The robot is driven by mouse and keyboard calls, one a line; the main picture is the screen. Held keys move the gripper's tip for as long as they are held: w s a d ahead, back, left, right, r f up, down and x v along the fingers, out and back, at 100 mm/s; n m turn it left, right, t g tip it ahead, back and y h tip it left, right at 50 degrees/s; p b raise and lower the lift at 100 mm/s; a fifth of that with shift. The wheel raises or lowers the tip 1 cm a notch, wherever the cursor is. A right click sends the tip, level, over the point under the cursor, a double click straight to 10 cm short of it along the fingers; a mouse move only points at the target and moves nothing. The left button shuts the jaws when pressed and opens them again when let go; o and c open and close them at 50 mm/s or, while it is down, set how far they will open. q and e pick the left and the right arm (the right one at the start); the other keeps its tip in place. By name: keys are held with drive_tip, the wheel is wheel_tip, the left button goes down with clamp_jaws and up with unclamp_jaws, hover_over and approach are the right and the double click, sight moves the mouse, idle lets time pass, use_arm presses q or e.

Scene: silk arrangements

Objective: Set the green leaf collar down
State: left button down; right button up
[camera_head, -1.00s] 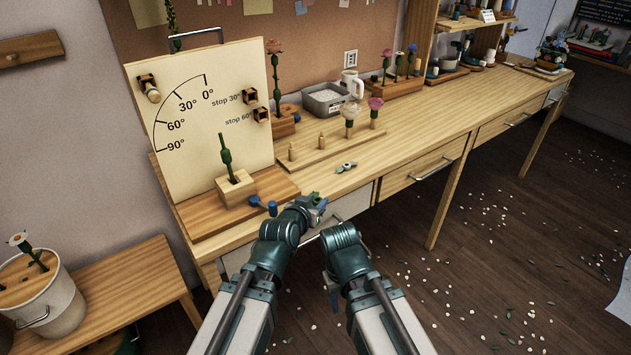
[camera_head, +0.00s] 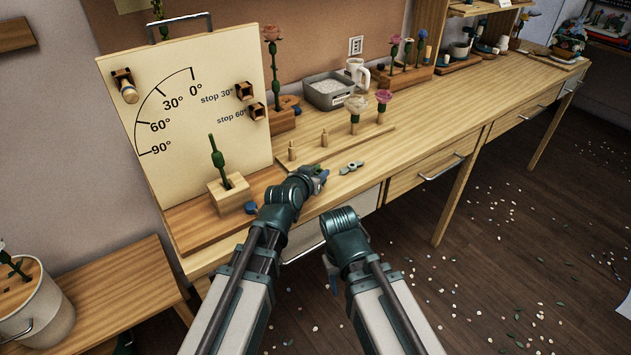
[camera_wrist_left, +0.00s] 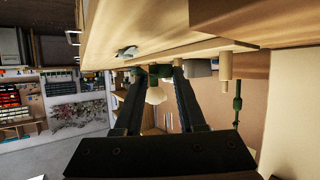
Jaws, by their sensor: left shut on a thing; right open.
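My left gripper (camera_head: 318,174) is shut on a small green piece, which I take for the green leaf collar (camera_wrist_left: 160,70). The collar shows between the fingertips in the left wrist view; in the head view the gripper mostly hides it. The gripper is near the bench's front edge, in front of the peg board (camera_head: 330,150). I cannot tell whether the collar touches the bench. A pale grey-green winged piece (camera_head: 351,167) lies on the bench just right of the gripper. My right gripper (camera_head: 331,275) is open, low in front of the bench, its fingers mostly hidden.
The peg board carries two bare pegs, a white flower (camera_head: 355,104) and a pink flower (camera_head: 383,96). A wooden block (camera_head: 229,194) with a green stem stands left, before the angle board (camera_head: 185,105). A grey tray (camera_head: 328,94) is behind.

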use_arm(q)
drive_tip(key=shift+s+f+b, duration=0.15)
drive_tip(key=shift+f+b, duration=0.25)
drive_tip(key=shift+b, duration=0.05)
wheel_tip(320, 180, down, 3)
drive_tip(key=b, duration=0.2)
drive_tip(key=shift+r+b, duration=0.2)
drive_tip(key=shift+b, duration=0.1)
drive_tip(key=shift+f, duration=0.2)
drive_tip(key=c, duration=0.5)
unclamp_jaws()
drive_tip(key=shift+r, duration=0.2)
